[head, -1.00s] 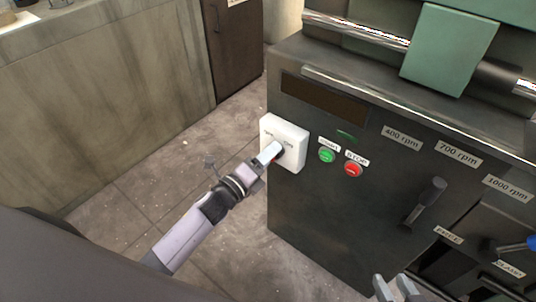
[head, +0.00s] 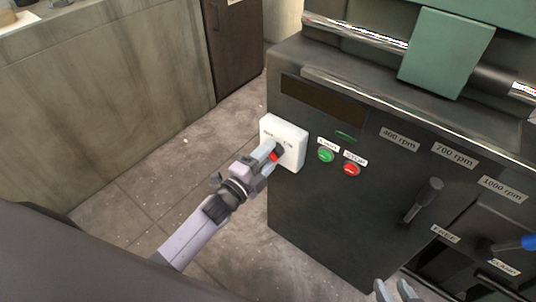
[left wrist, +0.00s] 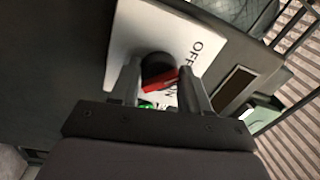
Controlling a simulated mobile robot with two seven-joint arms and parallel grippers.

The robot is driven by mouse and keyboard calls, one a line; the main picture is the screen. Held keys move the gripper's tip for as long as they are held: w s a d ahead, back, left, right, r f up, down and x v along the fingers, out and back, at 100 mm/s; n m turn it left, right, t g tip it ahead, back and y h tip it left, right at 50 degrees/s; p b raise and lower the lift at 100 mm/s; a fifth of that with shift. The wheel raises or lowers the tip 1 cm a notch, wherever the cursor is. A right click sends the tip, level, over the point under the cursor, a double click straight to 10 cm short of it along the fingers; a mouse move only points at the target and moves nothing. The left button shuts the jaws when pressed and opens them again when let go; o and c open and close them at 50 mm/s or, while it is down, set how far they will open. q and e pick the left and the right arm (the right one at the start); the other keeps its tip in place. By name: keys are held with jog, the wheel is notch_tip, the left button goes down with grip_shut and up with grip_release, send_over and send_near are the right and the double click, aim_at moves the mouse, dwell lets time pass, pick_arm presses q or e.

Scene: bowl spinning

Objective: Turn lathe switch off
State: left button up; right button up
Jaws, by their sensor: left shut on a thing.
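The lathe switch is a white box (head: 296,139) on the left corner of the dark lathe cabinet, with a black knob (head: 280,149) bearing a red mark. In the left wrist view the knob (left wrist: 157,68) and its red bar (left wrist: 160,82) sit between my fingers, beside the printed OFF and partly covered ON labels. Which label the bar points to is unclear. My left gripper (head: 270,154) is shut on the knob. My right gripper (head: 396,289) is at the bottom edge of the head view, its two fingertips apart, with nothing visible between them.
Right of the switch are a green start button (head: 326,155) and a red stop button (head: 351,170). A dark lever (head: 424,199) and a blue-tipped lever (head: 528,242) project from the cabinet front. The floor (head: 150,190) left of the lathe is clear.

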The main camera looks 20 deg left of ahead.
pick_arm(q)
jog(key=shift+f, duration=0.15)
jog(key=o, duration=1)
pick_arm(e)
jog(key=shift+a+r, duration=0.15)
pick_arm(q)
jog(key=shift+p+v, duration=0.7)
jog(key=shift+v, duration=2.95)
pick_arm(e)
jog(key=shift+s+d+f, duration=0.2)
jog(key=shift+d, duration=0.35)
